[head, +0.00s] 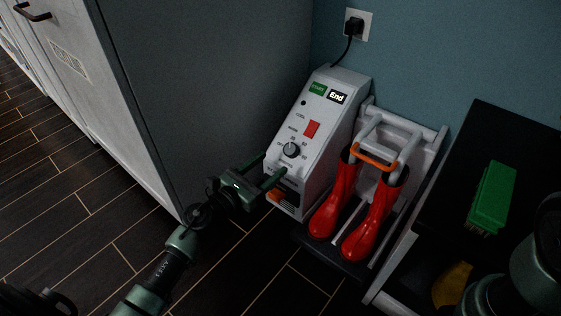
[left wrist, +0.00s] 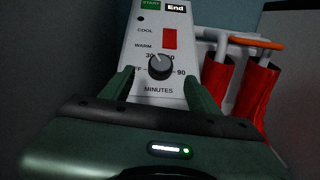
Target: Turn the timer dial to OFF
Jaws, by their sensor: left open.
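The timer dial (head: 291,150) is a round dark knob on the sloping front of a white boot dryer (head: 335,95). In the left wrist view the dial (left wrist: 160,66) sits above the word MINUTES, with 30 and 90 marked around it and OFF at its left partly hidden. A pale pointer mark shows near the dial's top. My left gripper (head: 263,172) is open, its fingers reaching toward the dryer's front, just below and left of the dial. In the left wrist view the fingers (left wrist: 160,88) stand either side of the dial, apparently without touching it.
Red boots (head: 373,215) stand on the rack right of the panel, near an orange bar (head: 375,157). A grey cabinet (head: 215,80) rises at the left. A dark bench at the right holds a green brush (head: 492,196).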

